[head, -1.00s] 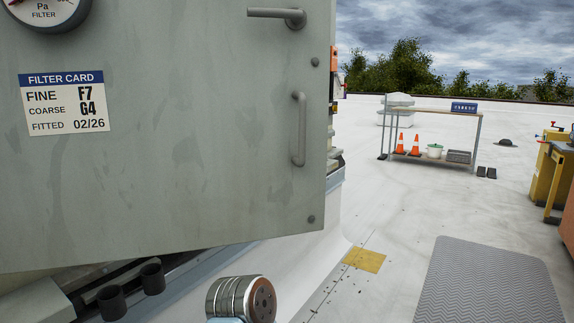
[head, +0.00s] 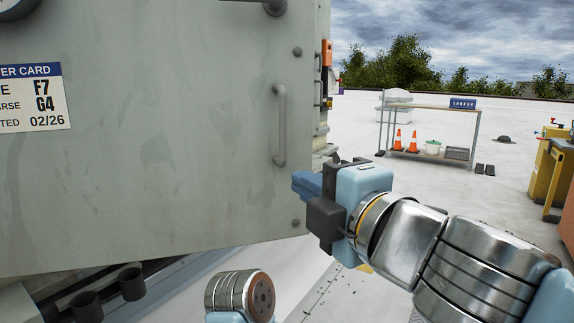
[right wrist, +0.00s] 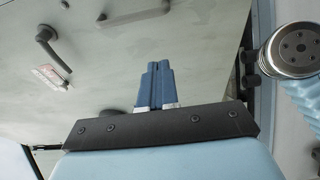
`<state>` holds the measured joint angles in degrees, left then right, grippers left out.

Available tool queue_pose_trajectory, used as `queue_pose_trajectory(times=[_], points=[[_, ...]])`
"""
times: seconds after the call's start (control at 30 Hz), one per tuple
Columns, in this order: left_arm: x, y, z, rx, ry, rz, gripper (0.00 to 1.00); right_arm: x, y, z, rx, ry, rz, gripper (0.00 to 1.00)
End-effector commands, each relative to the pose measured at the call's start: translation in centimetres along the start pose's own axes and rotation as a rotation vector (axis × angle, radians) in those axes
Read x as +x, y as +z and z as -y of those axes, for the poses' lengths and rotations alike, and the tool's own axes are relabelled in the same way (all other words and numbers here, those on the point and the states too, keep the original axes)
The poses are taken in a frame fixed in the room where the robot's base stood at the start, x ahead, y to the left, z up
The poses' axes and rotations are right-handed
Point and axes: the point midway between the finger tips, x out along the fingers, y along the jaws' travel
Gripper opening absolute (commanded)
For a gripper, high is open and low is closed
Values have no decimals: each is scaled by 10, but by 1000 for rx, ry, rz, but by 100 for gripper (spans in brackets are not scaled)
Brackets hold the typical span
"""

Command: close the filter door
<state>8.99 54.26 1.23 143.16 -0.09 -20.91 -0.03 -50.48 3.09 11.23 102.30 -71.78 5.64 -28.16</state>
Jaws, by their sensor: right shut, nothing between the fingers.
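The filter door (head: 170,130) is a large grey-green panel that fills the left of the head view. It carries a vertical grab handle (head: 280,125), a lever handle (head: 268,5) at the top and a filter card (head: 35,98). Its bottom edge runs at an angle to the rail below, so it seems to stand out from the unit; how far, I cannot tell. My right gripper (head: 302,184) is shut and empty by the door's lower right edge. Contact is unclear. The right wrist view shows its blue fingers (right wrist: 155,70) pressed together before the door (right wrist: 180,50). My left gripper is not in view.
Two dark cups or pipe stubs (head: 131,284) stand below the door. Side fittings, including an orange box (head: 327,52), show past its right edge. A rack (head: 418,106) with cones and yellow equipment (head: 548,165) stand farther off. The white roof between is mostly clear.

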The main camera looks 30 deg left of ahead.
Motion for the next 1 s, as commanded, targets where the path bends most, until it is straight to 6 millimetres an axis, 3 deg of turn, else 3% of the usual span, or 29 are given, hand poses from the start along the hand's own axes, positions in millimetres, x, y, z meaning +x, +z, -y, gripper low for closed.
queue_pose_trajectory(times=[0.4,0.67,1.0], points=[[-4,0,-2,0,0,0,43,87,4,0,2,-4,1,0],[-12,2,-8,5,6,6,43,107,26,1,4,-3,1,0],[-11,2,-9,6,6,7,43,109,29,2,4,-3,-1,0]])
